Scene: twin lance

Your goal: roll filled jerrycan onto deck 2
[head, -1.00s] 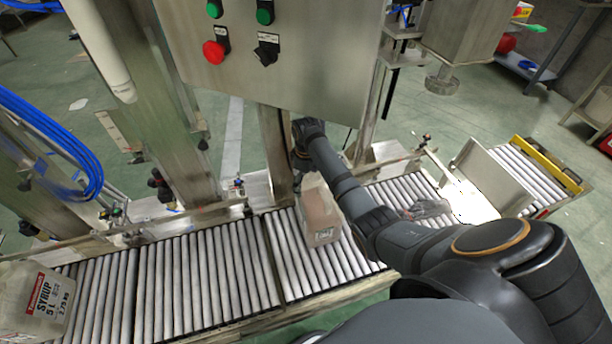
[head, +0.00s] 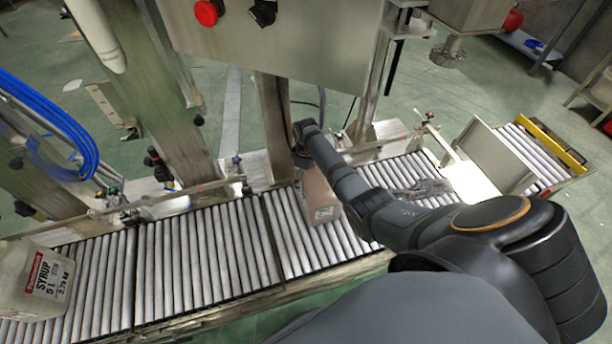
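A paler jerrycan (head: 38,282) with a red and white SYRUP 5 L label sits at the far left end of the rollers. My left gripper is out of view.
A steel control box (head: 280,45) hangs over the line. Steel posts and a guide rail (head: 180,193) run along the far side. An upright plate (head: 495,158) stands right of the rollers. A grey crumpled-looking item (head: 424,188) lies on the right rollers. Rollers between the jerrycans are clear.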

